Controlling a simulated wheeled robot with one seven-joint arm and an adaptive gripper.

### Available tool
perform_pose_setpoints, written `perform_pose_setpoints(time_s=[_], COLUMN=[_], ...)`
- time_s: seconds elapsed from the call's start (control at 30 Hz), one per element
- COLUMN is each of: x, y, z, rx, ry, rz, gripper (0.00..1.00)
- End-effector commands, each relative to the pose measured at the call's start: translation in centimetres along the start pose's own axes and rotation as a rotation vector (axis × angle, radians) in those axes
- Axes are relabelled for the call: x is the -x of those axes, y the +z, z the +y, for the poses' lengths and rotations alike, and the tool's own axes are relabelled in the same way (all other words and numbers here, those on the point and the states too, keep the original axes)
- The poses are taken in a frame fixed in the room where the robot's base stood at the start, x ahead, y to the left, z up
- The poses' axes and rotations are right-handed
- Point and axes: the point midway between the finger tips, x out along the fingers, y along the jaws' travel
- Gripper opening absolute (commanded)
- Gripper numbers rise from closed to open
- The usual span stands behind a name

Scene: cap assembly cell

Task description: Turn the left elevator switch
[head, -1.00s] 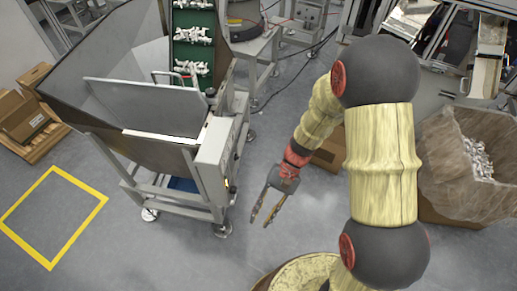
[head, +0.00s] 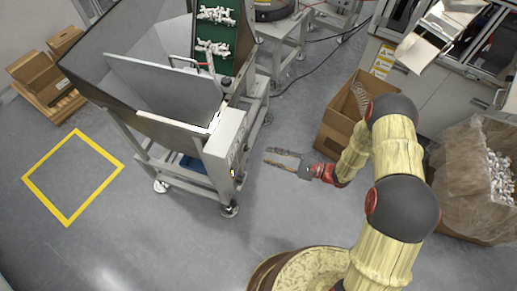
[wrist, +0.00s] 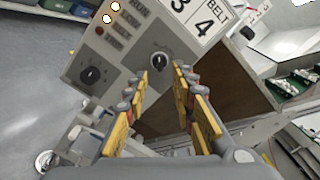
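The elevator's grey control panel (wrist: 125,55) fills the upper left of the wrist view, tilted. It carries two black rotary switches: the left switch (wrist: 92,75) and a right switch (wrist: 158,61). My gripper (wrist: 160,80) is open and empty, its yellow-padded fingers spread. Its tips point towards the right switch, with the left switch off to their left. In the head view my gripper (head: 268,156) is to the right of the elevator's control box (head: 226,143), with a gap between. The switches cannot be made out there.
The elevator's hopper (head: 150,90) and green belt (head: 215,30) with white parts are at the upper left. A cardboard box (head: 340,120) stands behind my arm. A bag-lined box (head: 465,175) of parts is at the right. The floor below my gripper is clear.

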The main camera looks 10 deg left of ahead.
Motion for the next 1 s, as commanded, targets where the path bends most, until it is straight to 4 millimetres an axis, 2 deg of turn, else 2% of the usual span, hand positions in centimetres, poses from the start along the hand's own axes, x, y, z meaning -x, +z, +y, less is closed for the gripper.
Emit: perform_pose_setpoints(time_s=[0.53, 0.7, 0.93, 1.0], x=[-6.9, -7.6, -7.7, -7.7], y=[0.0, 0.0, 0.0, 0.0], z=[0.2, 0.1, 0.1, 0.1], rx=[0.008, 0.007, 0.007, 0.007], ry=[0.006, 0.004, 0.004, 0.004], rz=[-0.001, 0.001, 0.001, 0.001], gripper=[0.26, 0.26, 0.26, 0.22])
